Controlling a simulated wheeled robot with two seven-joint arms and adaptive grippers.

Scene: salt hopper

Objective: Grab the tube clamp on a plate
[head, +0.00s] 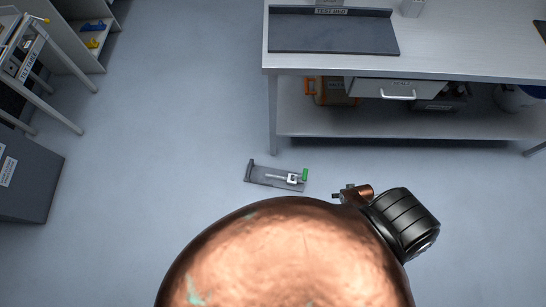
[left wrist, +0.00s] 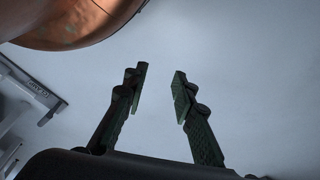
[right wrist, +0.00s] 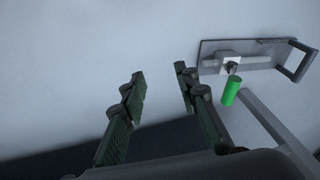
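The tube clamp (head: 291,179) is a small pale metal piece with a rod and a green end (head: 305,174). It lies on a grey plate (head: 262,170) with a raised handle at one end, low in the middle of the head view. In the right wrist view the plate (right wrist: 207,46), the clamp (right wrist: 228,58) and the green cylinder (right wrist: 231,90) show at upper right. My right gripper (right wrist: 160,80) is open and empty, to the left of them and apart. My left gripper (left wrist: 160,80) is open and empty over bare floor. Neither gripper shows in the head view.
A large copper-coloured rounded body (head: 290,250) with a black ribbed cylinder (head: 406,220) fills the bottom of the head view. A workbench (head: 450,45) with a lower shelf stands at upper right. A rack (head: 35,65) stands at left. The floor between is clear.

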